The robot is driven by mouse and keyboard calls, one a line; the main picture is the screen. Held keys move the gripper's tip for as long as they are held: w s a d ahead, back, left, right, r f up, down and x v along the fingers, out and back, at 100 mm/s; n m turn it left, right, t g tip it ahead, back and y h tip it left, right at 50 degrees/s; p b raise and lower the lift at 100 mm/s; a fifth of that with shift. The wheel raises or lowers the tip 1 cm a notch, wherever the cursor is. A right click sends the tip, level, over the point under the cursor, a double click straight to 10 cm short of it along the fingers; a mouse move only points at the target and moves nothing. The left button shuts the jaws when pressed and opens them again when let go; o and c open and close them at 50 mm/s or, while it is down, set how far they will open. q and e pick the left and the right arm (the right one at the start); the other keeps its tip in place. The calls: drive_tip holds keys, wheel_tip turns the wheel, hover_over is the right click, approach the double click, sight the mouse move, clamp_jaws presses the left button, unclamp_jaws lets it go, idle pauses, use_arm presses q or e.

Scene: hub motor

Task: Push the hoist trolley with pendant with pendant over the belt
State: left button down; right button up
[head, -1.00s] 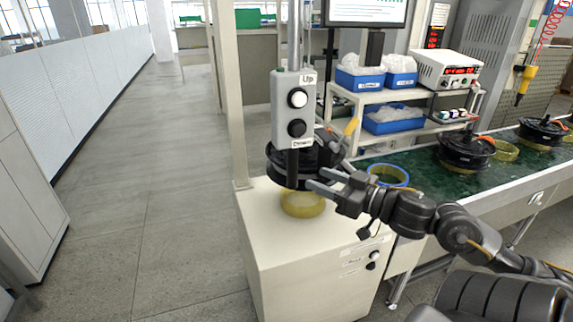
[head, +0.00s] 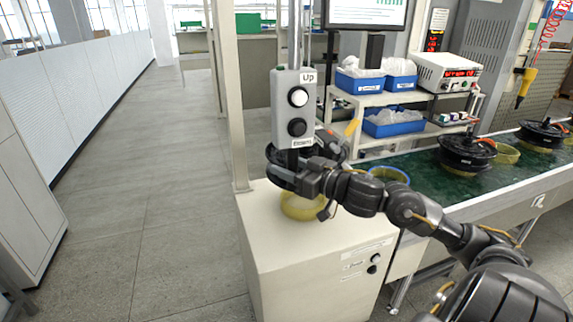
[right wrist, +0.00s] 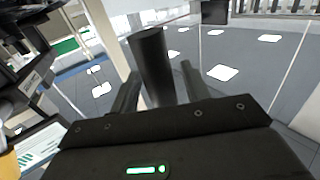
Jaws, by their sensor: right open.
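The grey hoist pendant (head: 294,108) hangs upright from a vertical pole, with a white "Up" button above a black one. A black hub motor (head: 277,178) is below it, above a yellow ring (head: 299,205) on the white cabinet; my arm hides part of it. My right gripper (head: 303,174) is just below the pendant, in front of the motor. In the right wrist view the open fingers (right wrist: 160,80) stand either side of a dark cylinder (right wrist: 150,62); contact cannot be told. The green belt (head: 420,182) runs to the right. My left gripper is out of view.
Black hub motors (head: 466,152) and yellow rings stand on the belt, with a blue-rimmed ring (head: 389,174) at its near end. A shelf with blue bins (head: 393,124) and a power supply (head: 447,70) stands behind. The floor at left is clear.

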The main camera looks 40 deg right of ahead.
drive_tip(key=shift+w+a, duration=0.15)
drive_tip(key=shift+w, duration=0.15)
clamp_jaws()
idle(0.3)
